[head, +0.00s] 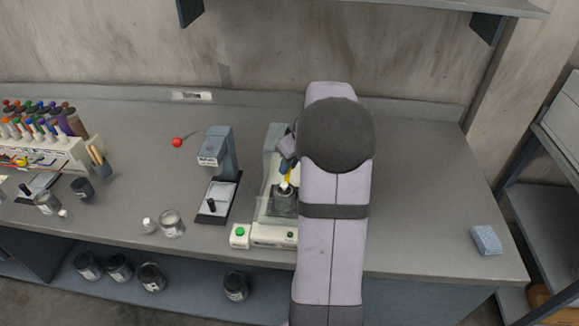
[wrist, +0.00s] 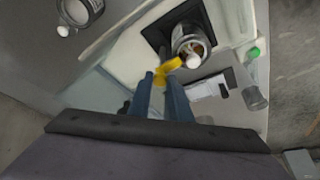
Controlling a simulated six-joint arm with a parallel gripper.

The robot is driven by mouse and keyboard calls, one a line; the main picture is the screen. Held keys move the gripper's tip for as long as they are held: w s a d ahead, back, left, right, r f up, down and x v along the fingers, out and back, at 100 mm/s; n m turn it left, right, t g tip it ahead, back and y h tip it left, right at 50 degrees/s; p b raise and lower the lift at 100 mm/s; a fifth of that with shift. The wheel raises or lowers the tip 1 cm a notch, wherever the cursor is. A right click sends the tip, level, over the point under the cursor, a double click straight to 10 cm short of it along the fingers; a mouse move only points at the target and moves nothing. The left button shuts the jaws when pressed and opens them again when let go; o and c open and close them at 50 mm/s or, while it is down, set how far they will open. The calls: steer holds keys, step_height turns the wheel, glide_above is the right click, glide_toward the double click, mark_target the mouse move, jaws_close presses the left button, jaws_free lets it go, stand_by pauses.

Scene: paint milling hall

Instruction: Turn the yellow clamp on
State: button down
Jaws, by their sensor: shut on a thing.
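The yellow clamp (wrist: 169,67) shows in the wrist view as a bent yellow lever beside a metal pot (wrist: 190,42). A small part of the yellow clamp (head: 287,178) also shows in the head view. My gripper (wrist: 163,82) has its two blue fingers at the yellow piece and is shut on it. In the head view my gripper (head: 287,160) is mostly hidden behind my arm. The pot (head: 284,195) stands on the pale green machine (head: 276,130), whose right side my arm covers. A white rounded tip (wrist: 193,61) lies by the pot's near rim.
A green button box (head: 240,235) stands at the machine's front left. A blue sponge (head: 486,240) lies at the far right. The bench right of my arm is mostly clear.

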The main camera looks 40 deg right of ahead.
steer(key=shift+m, duration=0.5)
steer(key=c, duration=1.6)
jaws_free()
steer(key=b+v, duration=0.2)
steer(key=v, duration=0.5)
steer(key=shift+s+a+r, duration=0.1)
steer(key=shift+r, duration=0.15)
